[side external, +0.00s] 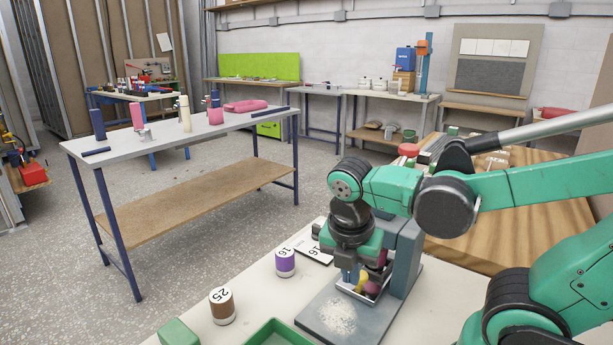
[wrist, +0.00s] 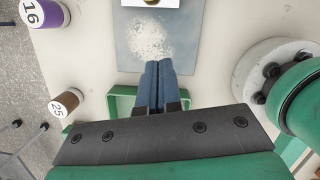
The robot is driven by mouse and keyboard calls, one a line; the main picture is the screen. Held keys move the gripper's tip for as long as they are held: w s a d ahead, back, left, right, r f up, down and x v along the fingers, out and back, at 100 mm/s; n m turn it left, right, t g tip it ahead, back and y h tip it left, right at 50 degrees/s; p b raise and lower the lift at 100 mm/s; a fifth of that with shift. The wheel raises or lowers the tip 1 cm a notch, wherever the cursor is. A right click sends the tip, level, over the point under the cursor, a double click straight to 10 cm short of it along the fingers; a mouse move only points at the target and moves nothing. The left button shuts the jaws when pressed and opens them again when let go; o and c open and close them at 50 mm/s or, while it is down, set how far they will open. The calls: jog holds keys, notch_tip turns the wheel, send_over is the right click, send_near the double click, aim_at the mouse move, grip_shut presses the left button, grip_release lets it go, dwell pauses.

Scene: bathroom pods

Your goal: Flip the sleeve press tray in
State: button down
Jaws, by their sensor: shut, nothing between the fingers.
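The grey sleeve press (side external: 405,255) stands on the bench in the side view, behind my gripper. At its foot is a small pale-edged part (side external: 356,294), perhaps the tray, with a yellow piece (side external: 361,281) and a dark purple piece; my gripper partly hides it. Only a pale edge with a yellow spot (wrist: 152,3) shows at the top of the wrist view. My gripper (wrist: 158,66) is shut and empty, pointing down. In the wrist view its tips overlap the near edge of the press's grey base plate (wrist: 128,50). I cannot tell their height above it.
White grains (side external: 339,318) lie on the base plate. A green open bin (side external: 262,333) sits at the bench's front, partly under my gripper in the wrist view. A purple-banded jar marked 16 (side external: 285,263) and a brown-banded jar marked 25 (side external: 222,306) stand left.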

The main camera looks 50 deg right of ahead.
jog(key=shift+v, duration=1.8)
jog(key=w+a+m+t+y, duration=0.1)
jog(key=w+m+t, duration=0.2)
jog(key=m, duration=0.7)
jog(key=w+a+m+t+y, duration=0.1)
jog(key=w+m+t, duration=0.1)
jog(key=m, duration=0.8)
jog(key=shift+w+a+f+m+t+y, duration=0.15)
jog(key=shift+w+f+m+t+y, duration=0.2)
jog(key=shift+t, duration=0.45)
